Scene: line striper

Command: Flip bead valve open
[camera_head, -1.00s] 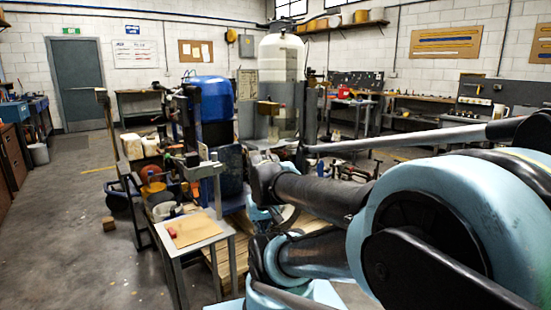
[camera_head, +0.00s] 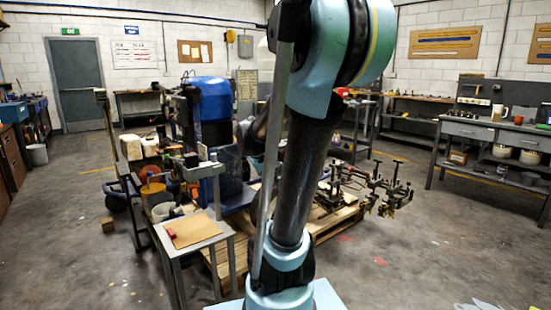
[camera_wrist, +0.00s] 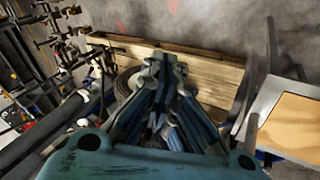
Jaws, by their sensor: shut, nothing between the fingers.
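The line striper with its blue tank (camera_head: 212,100) stands left of centre in the head view, partly hidden by my arm. Its metal fittings (camera_head: 375,185) stick out on the right over a wooden pallet (camera_head: 328,226). In the wrist view, fittings (camera_wrist: 55,42) show at the upper left. I cannot pick out the bead valve in either view. My gripper (camera_wrist: 162,62) points over the pallet (camera_wrist: 205,72) in the wrist view, fingers together and empty. In the head view it is hidden or cannot be told from my arm.
A small table (camera_head: 223,241) with a tan sheet and a red item stands at the pallet's front left. A bucket (camera_head: 154,190) is beside the machine. A workbench (camera_head: 470,132) stands at the right. The floor at right is open.

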